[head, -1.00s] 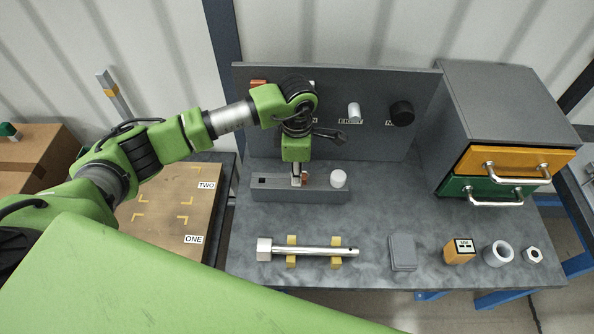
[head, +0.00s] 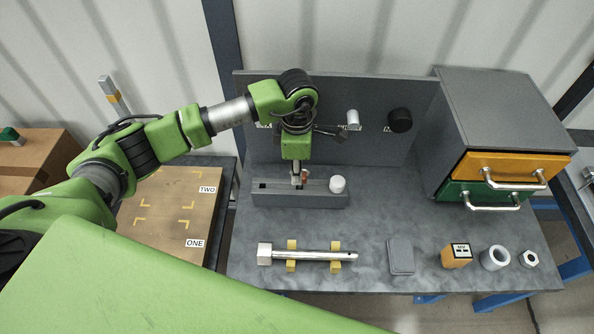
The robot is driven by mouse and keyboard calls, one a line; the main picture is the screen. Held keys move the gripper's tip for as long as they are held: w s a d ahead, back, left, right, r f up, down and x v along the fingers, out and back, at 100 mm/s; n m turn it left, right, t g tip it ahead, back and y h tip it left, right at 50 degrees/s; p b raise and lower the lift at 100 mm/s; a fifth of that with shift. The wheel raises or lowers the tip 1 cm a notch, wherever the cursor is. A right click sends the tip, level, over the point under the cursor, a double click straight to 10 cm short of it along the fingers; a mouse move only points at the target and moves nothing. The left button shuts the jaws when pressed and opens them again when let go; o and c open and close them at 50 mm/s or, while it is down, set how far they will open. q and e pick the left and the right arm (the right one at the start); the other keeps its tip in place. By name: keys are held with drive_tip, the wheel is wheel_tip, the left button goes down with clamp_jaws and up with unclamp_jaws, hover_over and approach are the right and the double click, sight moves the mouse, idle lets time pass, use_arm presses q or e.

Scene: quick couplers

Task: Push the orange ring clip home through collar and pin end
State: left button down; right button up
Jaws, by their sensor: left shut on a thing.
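My left gripper (head: 298,180) points straight down at the grey slotted block (head: 273,198) behind the middle of the bench. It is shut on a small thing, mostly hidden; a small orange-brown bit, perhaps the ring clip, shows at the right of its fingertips. The steel pin (head: 312,256) lies level, its thick head at the left and its bare end at the right. A light grey ring (head: 485,258), which looks like the collar, stands apart at the front right. My right gripper is not in view.
Yellow supports (head: 336,266) hold the pin. A white knob (head: 337,184) sits on the block. A grey plate (head: 401,256), a small orange box (head: 456,258) and a nut (head: 528,259) stand at the front right. A drawer cabinet (head: 505,115) and back panel (head: 370,150) bound the bench.

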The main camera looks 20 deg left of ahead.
use_arm(q)
drive_tip(key=shift+r+p, duration=0.95)
drive_tip(key=shift+r, duration=1.3)
drive_tip(key=shift+r, duration=0.1)
drive_tip(key=shift+r+p, duration=0.8)
drive_tip(key=shift+r, duration=1.15)
drive_tip(key=shift+s, duration=0.1)
